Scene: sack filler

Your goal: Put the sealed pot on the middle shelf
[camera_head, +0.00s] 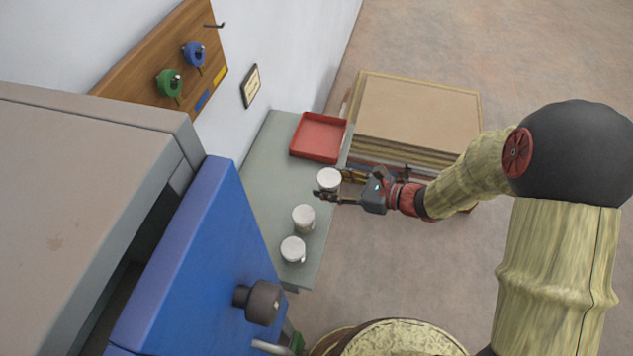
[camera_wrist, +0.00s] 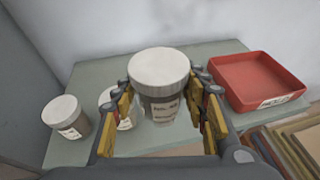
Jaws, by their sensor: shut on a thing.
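My gripper (camera_head: 330,193) is shut on a white-lidded pot (camera_head: 329,178) near the right edge of the grey-green bench. In the wrist view, the held pot (camera_wrist: 160,72) stands upright between the yellow-padded fingers (camera_wrist: 163,108), with a printed label on its side. The frames do not clearly show whether its base touches the bench. Two similar white-topped pots stand on the bench: a middle one (camera_head: 303,217) and a near one (camera_head: 293,249). They also show in the wrist view, one partly behind the left finger. No middle shelf can be made out.
A red tray (camera_head: 318,137) lies at the bench's (camera_head: 262,160) far end. A stack of boards (camera_head: 418,113) stands to its right. A blue panel (camera_head: 190,270) with a dark knob (camera_head: 264,302) and a grey cabinet (camera_head: 80,190) fill the left. Open floor lies right of the bench.

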